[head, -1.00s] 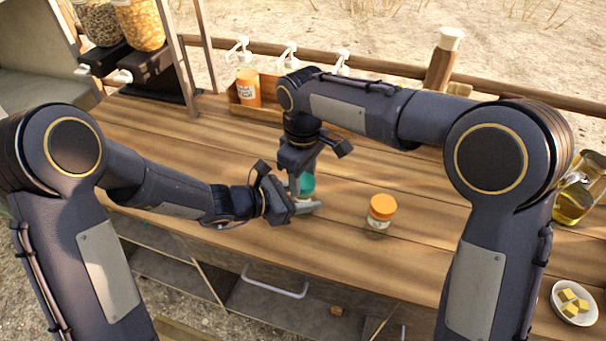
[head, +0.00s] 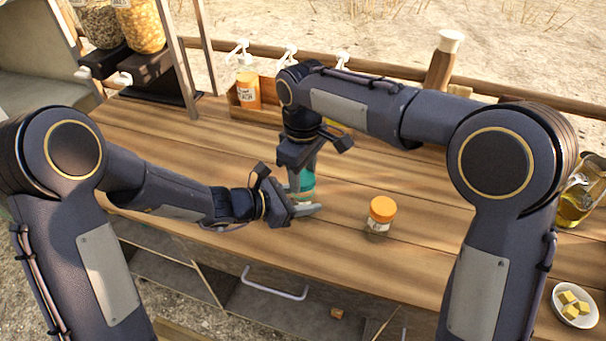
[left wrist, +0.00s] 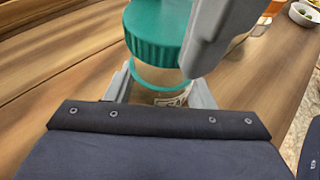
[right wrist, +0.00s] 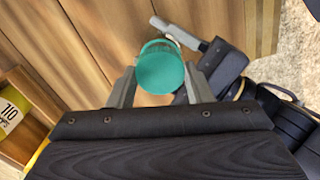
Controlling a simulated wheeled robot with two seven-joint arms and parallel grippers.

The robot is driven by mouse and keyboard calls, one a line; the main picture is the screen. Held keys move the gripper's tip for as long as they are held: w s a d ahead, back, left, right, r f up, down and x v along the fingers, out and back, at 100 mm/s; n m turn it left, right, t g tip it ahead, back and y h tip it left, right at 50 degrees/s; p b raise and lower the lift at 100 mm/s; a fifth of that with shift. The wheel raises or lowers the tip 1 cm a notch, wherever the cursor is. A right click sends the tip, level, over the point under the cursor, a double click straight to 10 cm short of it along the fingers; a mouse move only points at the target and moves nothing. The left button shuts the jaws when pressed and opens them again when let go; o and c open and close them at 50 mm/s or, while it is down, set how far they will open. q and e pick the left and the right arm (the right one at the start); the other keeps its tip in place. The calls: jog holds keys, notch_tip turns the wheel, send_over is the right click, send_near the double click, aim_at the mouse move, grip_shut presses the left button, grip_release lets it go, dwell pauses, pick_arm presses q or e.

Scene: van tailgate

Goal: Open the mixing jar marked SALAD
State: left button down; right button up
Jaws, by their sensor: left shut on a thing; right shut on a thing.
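A small clear jar with a ribbed teal lid (head: 306,181) stands on the wooden counter. My left gripper (head: 306,209) is shut on the jar's body (left wrist: 170,92) from the left, low down. My right gripper (head: 302,180) comes from above and is shut on the teal lid, which shows between its fingers in the right wrist view (right wrist: 160,72). In the left wrist view the lid (left wrist: 155,35) sits at the jar's top, with a thin teal ring below it. Part of a label shows but is not readable, and one right finger covers the lid's side.
An orange-lidded jar (head: 381,212) stands to the right on the counter (head: 430,235). A wooden crate (head: 262,112) with pump bottles and an orange container is behind. A white bowl of yellow cubes (head: 572,304) and an oil jar (head: 574,203) are at the right.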

aim_at(303, 177)
jog(key=shift+r, duration=0.3)
jog(key=shift+r, duration=0.1)
jog(key=shift+r, duration=1.9)
pick_arm(q)
jog(key=c, duration=0.6)
grip_release()
